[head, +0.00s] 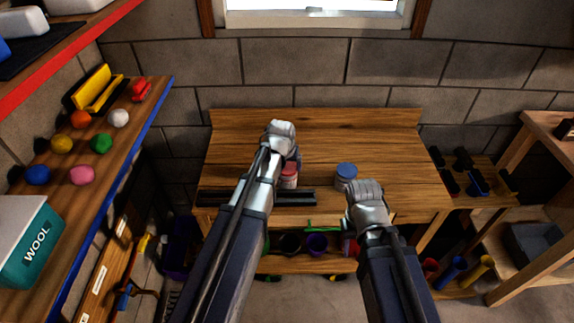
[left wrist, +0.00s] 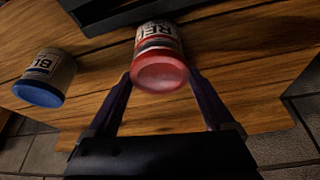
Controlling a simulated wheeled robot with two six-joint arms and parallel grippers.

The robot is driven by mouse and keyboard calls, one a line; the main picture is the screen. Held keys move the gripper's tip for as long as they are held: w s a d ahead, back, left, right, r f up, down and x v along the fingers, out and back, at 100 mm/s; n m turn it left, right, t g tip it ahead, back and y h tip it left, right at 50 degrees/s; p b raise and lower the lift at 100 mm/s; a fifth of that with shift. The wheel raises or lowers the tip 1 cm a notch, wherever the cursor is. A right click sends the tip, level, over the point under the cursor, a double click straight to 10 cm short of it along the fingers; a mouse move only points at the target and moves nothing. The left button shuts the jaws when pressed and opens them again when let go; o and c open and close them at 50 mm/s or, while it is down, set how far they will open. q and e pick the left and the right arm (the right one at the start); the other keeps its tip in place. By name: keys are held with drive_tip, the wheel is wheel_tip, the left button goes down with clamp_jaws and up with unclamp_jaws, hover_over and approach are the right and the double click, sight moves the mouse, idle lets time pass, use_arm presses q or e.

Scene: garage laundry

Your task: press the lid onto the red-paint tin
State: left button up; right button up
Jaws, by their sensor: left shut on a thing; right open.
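The red-paint tin (head: 287,184) stands on the wooden workbench, with a red lid (head: 289,168) at its top. In the left wrist view the tin (left wrist: 158,32) shows a white label with part of the word "RED". The red lid (left wrist: 160,76) faces the wrist camera and sits on or right against the tin's top; I cannot tell whether it is fully seated. My left gripper (left wrist: 160,78) has its two fingers on either side of the lid and is shut on it. My right gripper (head: 365,190) is open over the bench front; its fingertips are hard to see.
A blue-lidded tin (head: 346,174) stands to the right of the red tin, close to my right gripper. A dark tray (head: 215,197) lies along the bench front. The bench's back (head: 350,130) is clear. A shelf with coloured balls (head: 82,174) is at left.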

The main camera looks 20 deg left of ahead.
use_arm(q)
drive_tip(key=shift+f, duration=0.1)
idle(0.3)
drive_tip(key=o, duration=1)
drive_tip(key=shift+o, duration=0.2)
drive_tip(key=shift+r+p, duration=3.5)
drive_tip(key=shift+r, duration=0.05)
clamp_jaws()
